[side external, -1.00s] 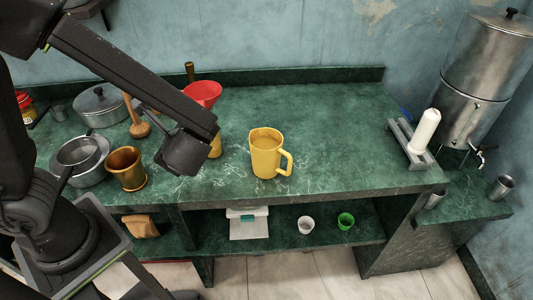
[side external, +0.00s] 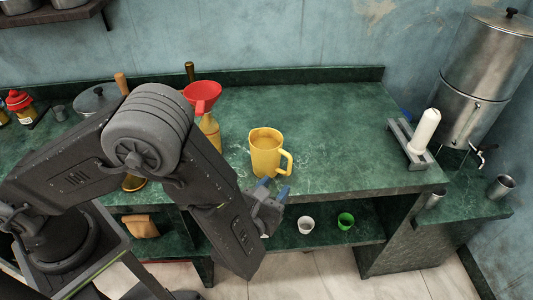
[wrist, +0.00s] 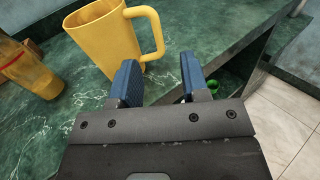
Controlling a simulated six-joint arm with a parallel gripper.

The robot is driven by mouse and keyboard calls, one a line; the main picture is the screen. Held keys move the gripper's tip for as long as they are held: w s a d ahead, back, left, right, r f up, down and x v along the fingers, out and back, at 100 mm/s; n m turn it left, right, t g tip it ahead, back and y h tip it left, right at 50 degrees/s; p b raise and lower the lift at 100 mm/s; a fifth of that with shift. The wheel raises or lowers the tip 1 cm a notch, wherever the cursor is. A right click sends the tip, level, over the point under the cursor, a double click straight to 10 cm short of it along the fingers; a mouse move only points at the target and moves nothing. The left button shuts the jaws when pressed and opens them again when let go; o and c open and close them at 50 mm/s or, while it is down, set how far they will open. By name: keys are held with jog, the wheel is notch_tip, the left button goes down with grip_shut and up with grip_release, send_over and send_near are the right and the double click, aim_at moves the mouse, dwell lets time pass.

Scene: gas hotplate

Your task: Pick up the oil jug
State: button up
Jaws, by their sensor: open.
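The oil jug (side external: 265,157) is a yellow jug with a handle on its right. It stands upright on the green counter, near its front edge. My gripper (side external: 274,187) is just in front of the jug at the counter's front edge. In the wrist view my gripper (wrist: 158,66) has its blue fingers apart, with nothing held. The fingers lie below the handle in that picture, and I see no clear contact.
A yellowish bottle (side external: 210,131) with a red funnel (side external: 202,92) stands left of the jug. A white roll on a metal stand (side external: 408,150) is at the right. A white cup (side external: 306,225) and a green cup (side external: 345,221) sit on the lower shelf. The counter behind the jug is clear.

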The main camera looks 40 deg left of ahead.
aim_at(289, 166)
jog(key=w, duration=0.3)
jog(key=w+a, duration=0.1)
jog(key=w, duration=0.1)
jog(key=w+a, duration=0.1)
jog(key=w, duration=0.2)
jog(key=shift+w, duration=0.35)
grip_shut()
